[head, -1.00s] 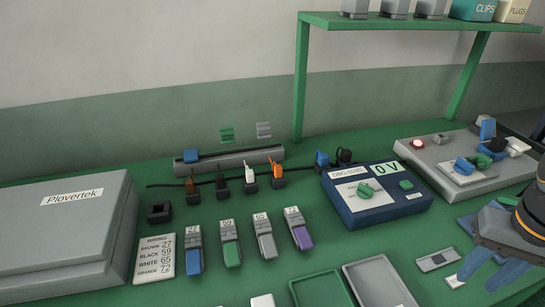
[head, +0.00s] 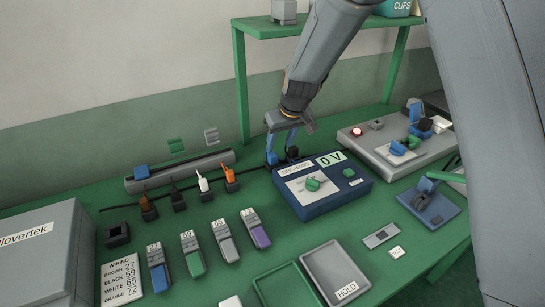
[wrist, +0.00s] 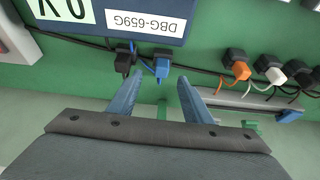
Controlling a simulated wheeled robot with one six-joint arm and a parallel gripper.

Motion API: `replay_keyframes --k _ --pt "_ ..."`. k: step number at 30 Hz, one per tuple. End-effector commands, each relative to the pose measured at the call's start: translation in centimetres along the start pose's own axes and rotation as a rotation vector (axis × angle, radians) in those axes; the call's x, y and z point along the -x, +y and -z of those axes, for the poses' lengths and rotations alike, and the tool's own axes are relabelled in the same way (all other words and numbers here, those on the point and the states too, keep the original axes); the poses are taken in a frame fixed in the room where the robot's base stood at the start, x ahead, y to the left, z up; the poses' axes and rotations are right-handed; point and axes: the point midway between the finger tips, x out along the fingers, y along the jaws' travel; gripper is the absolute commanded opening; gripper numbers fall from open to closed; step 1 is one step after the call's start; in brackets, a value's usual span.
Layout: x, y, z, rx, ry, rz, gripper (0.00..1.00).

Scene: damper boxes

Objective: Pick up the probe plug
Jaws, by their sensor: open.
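A blue plug (wrist: 161,68) with a blue lead stands behind the blue meter box (head: 322,187), which reads 0 V; the box's DBG-659G label also shows in the wrist view (wrist: 150,14). A black plug (wrist: 123,61) stands close beside the blue one and also shows in the head view (head: 292,153). No label marks either as the probe plug. My gripper (head: 281,148) is open, with blue fingers pointing down behind the box. In the wrist view the gripper (wrist: 158,83) has the blue plug lined up between its fingertips; contact is not visible. In the head view the fingers largely hide the blue plug.
Orange (wrist: 236,66), white (wrist: 270,70) and dark plugs stand in a row along the black cable, beside a grey rail (head: 180,170). A green shelf (head: 320,22) stands behind.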

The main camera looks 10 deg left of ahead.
Motion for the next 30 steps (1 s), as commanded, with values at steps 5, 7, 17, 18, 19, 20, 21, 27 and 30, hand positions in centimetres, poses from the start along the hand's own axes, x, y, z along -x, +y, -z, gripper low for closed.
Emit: replay_keyframes --k 5,7,17,18,19,20,21,27,30 --pt "-1.3 -0.7 0.9 0.017 0.008 0.004 0.45" --pt "-1.9 -0.6 0.9 0.017 0.008 0.004 0.45" --pt "-4.4 -0.5 0.7 0.015 0.007 0.003 0.45" --pt "-4.9 -0.5 0.7 0.014 0.008 0.003 0.45" --pt "-5.2 -0.5 0.7 0.014 0.007 0.003 0.45" --pt "-5.6 -0.5 0.6 0.014 0.007 0.004 0.45" --pt "-6.0 -0.5 0.6 0.014 0.007 0.003 0.45" --pt "-7.9 -0.4 0.7 0.015 0.01 0.003 0.45" --pt "-8.3 -0.4 0.6 0.015 0.009 0.003 0.45"
